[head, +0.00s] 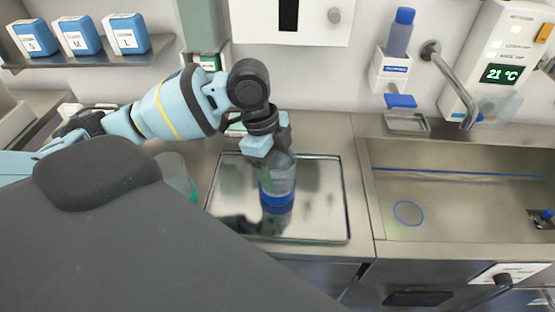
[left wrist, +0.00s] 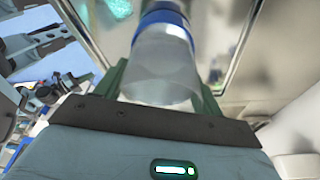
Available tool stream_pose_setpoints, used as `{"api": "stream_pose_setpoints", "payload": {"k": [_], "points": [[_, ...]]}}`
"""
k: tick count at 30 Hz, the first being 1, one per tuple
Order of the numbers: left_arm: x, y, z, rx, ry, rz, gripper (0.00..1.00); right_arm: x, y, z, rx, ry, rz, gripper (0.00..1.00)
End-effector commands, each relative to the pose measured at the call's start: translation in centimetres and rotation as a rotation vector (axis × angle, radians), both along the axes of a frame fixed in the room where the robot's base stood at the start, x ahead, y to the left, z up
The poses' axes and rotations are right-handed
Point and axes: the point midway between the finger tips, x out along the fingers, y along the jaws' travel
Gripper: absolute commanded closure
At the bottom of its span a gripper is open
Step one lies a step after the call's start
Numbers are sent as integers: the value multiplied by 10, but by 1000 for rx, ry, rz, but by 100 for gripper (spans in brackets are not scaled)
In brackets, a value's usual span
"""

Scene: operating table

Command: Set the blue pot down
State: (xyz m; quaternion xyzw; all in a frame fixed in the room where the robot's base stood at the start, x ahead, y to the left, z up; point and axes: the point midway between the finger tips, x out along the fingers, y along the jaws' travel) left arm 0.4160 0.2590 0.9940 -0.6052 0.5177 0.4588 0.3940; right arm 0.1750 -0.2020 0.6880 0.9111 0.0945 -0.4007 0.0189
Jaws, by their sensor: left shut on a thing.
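The blue pot (head: 277,185) is a clear cylinder with a blue band at its lower end in the head view. It is over the steel tray (head: 318,238), blue end down, with a blue reflection below it. I cannot tell whether it touches the tray. My left gripper (head: 272,150) is shut on the clear upper part of the pot. In the left wrist view the pot (left wrist: 160,68) sits between the green fingers of my left gripper (left wrist: 163,88). My right gripper is not in view.
A clear cup with green contents (head: 176,172) stands left of the tray. A steel sink (head: 460,210) with a tap (head: 445,72) is to the right. Blue boxes (head: 78,36) stand on a shelf at upper left. The right part of the tray is clear.

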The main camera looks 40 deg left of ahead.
Motion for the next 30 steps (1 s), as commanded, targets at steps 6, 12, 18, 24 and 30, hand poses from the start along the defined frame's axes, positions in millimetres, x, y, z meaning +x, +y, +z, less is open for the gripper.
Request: {"api": "stream_pose_setpoints", "payload": {"k": [6, 12, 18, 24, 30], "points": [[0, 0, 0, 0, -1, 0, 59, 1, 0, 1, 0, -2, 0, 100], [0, 0, -3, 0, 0, 0, 27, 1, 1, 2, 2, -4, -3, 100], [0, 0, -3, 0, 0, 0, 10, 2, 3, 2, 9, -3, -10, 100], [0, 0, -2, 0, 0, 0, 10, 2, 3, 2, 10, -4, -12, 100], [0, 4, 14, 0, -3, 2, 10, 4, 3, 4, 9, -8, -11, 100]]}}
